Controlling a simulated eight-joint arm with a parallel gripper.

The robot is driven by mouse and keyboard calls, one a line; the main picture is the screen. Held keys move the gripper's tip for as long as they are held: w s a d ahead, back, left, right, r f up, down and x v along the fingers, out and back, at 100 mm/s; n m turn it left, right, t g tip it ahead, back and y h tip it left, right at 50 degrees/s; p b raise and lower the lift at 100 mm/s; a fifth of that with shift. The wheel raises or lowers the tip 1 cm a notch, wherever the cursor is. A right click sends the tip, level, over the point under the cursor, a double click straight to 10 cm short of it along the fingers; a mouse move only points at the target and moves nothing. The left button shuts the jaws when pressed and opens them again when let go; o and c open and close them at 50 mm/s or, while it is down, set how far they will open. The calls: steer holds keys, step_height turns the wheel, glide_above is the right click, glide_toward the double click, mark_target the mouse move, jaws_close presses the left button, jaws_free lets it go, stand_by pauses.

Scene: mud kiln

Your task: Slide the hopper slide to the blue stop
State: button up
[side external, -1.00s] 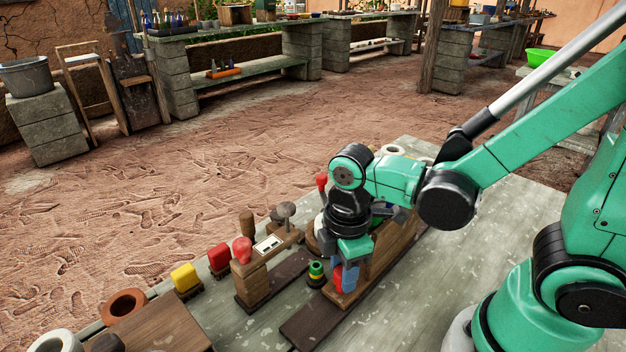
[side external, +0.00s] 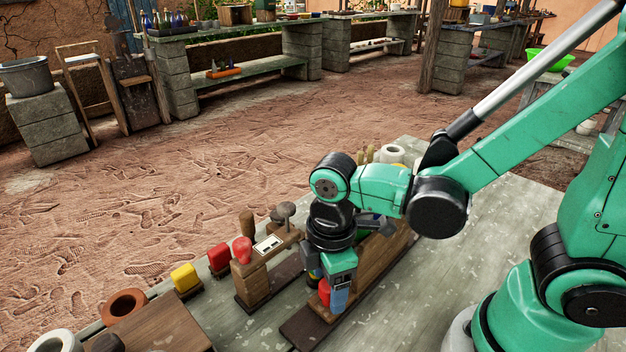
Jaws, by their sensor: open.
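The hopper slide appears to be the wooden block assembly (side external: 372,262), with a red knob (side external: 323,292) at its near end. It sits on a dark rail (side external: 300,328) on the table. My gripper (side external: 324,288) points down at this near end, with its open fingers around or beside the red knob; I cannot tell whether they touch it. My wrist hides part of the slide. I cannot make out the blue stop; the blue-grey piece by the knob looks like my finger.
Left of the rail stands a wooden fixture (side external: 252,283) with a red-knobbed lever (side external: 242,250). A red block (side external: 219,257), a yellow block (side external: 185,278) and a clay ring (side external: 124,305) line the table's left edge. The tabletop (side external: 430,300) right of the rail is clear.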

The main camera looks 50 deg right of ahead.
steer(key=shift+r, duration=2.8)
steer(key=shift+f, duration=0.1)
steer(key=shift+f, duration=2.65)
steer(key=shift+d+f, duration=0.1)
steer(key=shift+d, duration=0.65)
